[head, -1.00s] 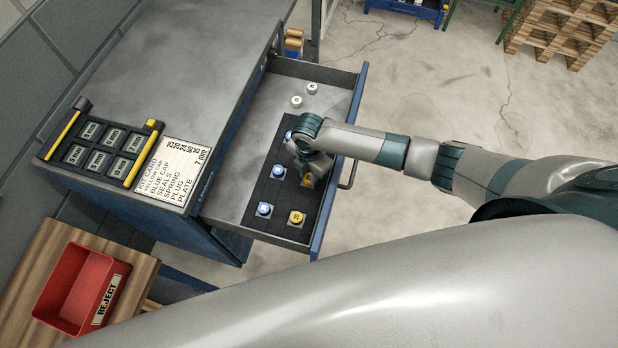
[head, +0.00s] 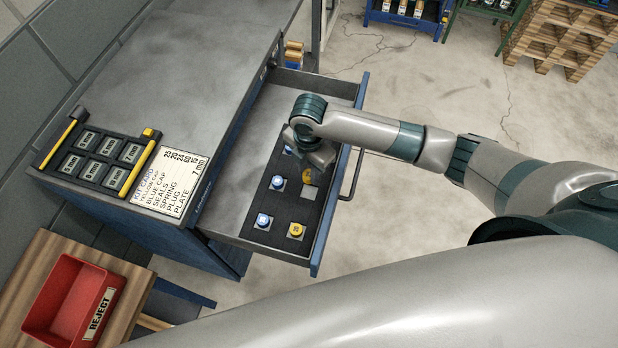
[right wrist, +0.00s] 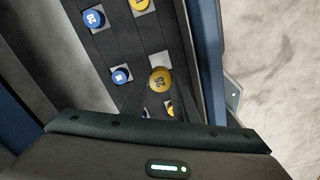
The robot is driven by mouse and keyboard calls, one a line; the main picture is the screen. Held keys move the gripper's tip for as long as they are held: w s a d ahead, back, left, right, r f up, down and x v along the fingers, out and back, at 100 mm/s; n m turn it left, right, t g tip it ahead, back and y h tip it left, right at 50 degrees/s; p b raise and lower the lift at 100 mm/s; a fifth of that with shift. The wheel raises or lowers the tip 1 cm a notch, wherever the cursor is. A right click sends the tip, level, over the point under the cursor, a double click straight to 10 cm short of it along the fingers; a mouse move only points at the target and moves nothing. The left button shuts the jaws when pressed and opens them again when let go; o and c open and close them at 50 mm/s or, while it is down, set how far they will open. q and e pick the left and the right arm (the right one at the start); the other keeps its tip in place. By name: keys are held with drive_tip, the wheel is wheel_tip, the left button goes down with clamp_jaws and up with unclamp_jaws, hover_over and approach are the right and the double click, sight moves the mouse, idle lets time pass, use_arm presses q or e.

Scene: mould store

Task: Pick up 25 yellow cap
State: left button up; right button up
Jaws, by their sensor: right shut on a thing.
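My right gripper (head: 314,168) is over the open drawer. In the right wrist view its dark fingers (right wrist: 160,92) are shut on a yellow cap marked 25 (right wrist: 160,79). In the head view this cap (head: 307,177) shows partly below the gripper, beside a bare pale square in the dark insert. The cap appears raised above the insert. Another yellow cap (head: 296,230) sits at the near end of the insert. A further yellow cap (right wrist: 170,108) is partly hidden behind the fingers. My left gripper is not in view.
Blue caps (head: 277,182) (head: 263,220) sit in the dark insert (head: 283,205). The drawer front (head: 335,200) has a handle on its right. A cabinet top at left carries a labelled rack (head: 100,157) and kit card (head: 170,180). A red reject bin (head: 70,300) stands lower left.

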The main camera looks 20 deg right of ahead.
drive_tip(key=shift+r, duration=0.45)
